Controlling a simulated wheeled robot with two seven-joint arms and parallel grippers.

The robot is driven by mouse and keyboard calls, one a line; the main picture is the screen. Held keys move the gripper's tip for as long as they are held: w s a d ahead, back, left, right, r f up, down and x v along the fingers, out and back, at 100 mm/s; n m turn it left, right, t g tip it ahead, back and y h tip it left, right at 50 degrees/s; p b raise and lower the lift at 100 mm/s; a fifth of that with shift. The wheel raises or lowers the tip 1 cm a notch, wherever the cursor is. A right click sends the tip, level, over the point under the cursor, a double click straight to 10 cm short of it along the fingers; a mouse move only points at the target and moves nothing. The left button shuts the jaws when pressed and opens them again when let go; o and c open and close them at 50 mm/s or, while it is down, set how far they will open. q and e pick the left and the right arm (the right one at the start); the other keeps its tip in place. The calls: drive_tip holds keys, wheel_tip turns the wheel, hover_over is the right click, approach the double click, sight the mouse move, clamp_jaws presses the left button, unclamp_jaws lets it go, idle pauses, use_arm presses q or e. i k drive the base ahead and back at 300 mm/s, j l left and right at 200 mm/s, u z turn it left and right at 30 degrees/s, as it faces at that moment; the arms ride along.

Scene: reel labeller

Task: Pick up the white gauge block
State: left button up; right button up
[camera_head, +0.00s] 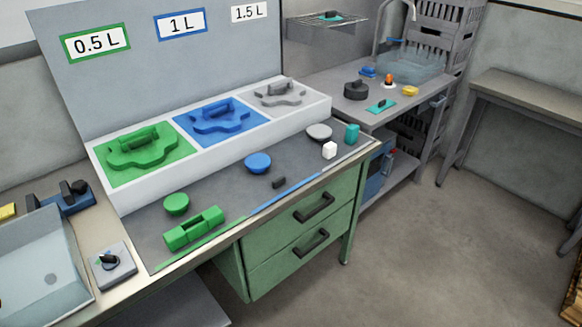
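The white gauge block (330,150) is a small white cube. It stands on the dark grey worktop near the front right edge, between a grey round knob and a teal block. Its top and front faces show and nothing covers it. Neither of my grippers is in the head view.
Close to the block are a grey round knob (319,132) and a teal block (352,133). A blue knob (257,162), a small dark piece (279,182) and a green part (194,229) lie farther left. A white tray (322,109) stands behind. Green drawers (305,222) are below.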

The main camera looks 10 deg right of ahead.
sight(329, 149)
drive_tip(key=i+l+u, duration=0.1)
drive_tip(key=l, duration=0.35)
drive_tip(key=i+l+u, duration=0.1)
drive_tip(key=i+l, duration=0.15)
drive_tip(key=l, duration=0.2)
drive_tip(key=i+l, duration=0.2)
drive_tip(key=l, duration=0.25)
drive_tip(key=i+l+u, duration=0.15)
drive_tip(key=l, duration=0.3)
drive_tip(key=i+l+u, duration=0.1)
drive_tip(key=l, duration=0.4)
drive_tip(key=i+l+u, duration=0.1)
drive_tip(key=l, duration=0.35)
drive_tip(key=i+l, duration=0.15)
drive_tip(key=l, duration=0.35)
drive_tip(key=u, duration=0.05)
